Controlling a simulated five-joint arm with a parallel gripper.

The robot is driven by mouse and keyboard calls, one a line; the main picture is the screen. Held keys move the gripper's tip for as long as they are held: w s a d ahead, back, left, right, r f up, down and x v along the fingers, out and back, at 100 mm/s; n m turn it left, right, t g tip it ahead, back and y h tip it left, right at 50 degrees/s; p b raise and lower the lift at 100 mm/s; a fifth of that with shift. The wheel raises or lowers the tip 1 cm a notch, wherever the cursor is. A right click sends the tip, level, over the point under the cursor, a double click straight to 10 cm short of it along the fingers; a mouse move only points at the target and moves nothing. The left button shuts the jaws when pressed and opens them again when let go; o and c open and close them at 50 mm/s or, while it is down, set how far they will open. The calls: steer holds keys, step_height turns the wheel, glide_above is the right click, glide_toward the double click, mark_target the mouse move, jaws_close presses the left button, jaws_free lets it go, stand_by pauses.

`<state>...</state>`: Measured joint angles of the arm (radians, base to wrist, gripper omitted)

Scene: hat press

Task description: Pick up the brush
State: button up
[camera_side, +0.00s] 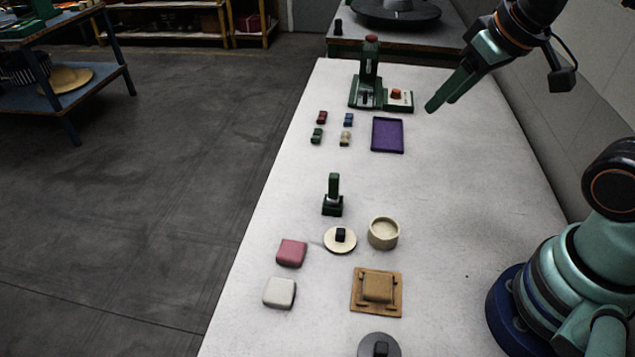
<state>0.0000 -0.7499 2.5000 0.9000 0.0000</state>
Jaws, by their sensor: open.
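The brush appears to be the small dark green piece (333,196) in the middle of the white table, with an upright handle on a dark block. It stands free, with nothing touching it. My gripper (442,104) is at the upper right, above the far part of the table, well away from the brush. Its green fingers point down and left, and it is open and empty.
Behind the brush are several small coloured blocks (321,117), a purple tray (388,135) and a green press (369,80). In front are a round lid (340,240), cream bowl (384,233), pink block (291,253), white block (279,293) and wooden board (362,306).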

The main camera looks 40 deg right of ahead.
steer(key=shift+o, duration=1.2)
